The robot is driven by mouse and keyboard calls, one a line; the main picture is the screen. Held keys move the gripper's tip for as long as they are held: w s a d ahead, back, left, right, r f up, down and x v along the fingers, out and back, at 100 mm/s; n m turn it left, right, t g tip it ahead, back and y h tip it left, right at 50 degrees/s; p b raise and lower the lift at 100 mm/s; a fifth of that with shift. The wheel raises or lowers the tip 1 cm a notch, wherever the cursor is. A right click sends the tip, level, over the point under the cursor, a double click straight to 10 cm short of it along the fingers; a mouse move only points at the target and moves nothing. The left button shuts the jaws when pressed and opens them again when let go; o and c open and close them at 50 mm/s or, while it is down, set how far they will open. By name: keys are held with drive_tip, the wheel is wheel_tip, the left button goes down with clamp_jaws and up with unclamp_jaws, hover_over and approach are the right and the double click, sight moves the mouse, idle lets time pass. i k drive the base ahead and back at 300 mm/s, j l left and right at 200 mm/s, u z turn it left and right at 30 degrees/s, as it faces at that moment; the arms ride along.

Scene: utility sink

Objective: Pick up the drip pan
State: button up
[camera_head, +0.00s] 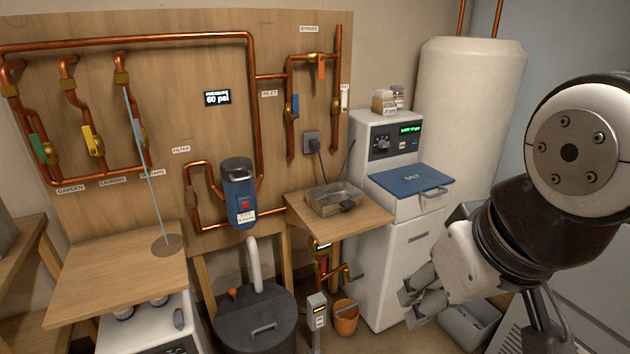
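A shallow grey rectangular pan (322,207), which looks like the drip pan, sits on the small wooden shelf (375,222) in the middle of the view. A small dark object (347,206) shows at its front right edge; I cannot tell whether it is part of the pan. My gripper (410,307) is at the lower right, in front of the white softener cabinet. It is apart from the pan, lower and to its right. Its fingers look parted, with nothing seen between them.
A blue filter housing (239,192) hangs left of the shelf. The softener cabinet with its blue salt lid (411,180) stands close on the right. A dark lidded drum (258,322), an orange bucket (346,318) and a grey tub (470,325) stand below.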

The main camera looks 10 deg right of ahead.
sight(333, 199)
drive_tip(key=z, duration=0.15)
drive_tip(key=i+z, duration=0.35)
drive_tip(key=i, duration=0.2)
drive_tip(key=i+j+z, duration=0.3)
drive_tip(key=i, duration=0.25)
drive_tip(key=i+j+z, duration=0.2)
drive_tip(key=i+z, duration=0.15)
drive_tip(key=i, duration=0.15)
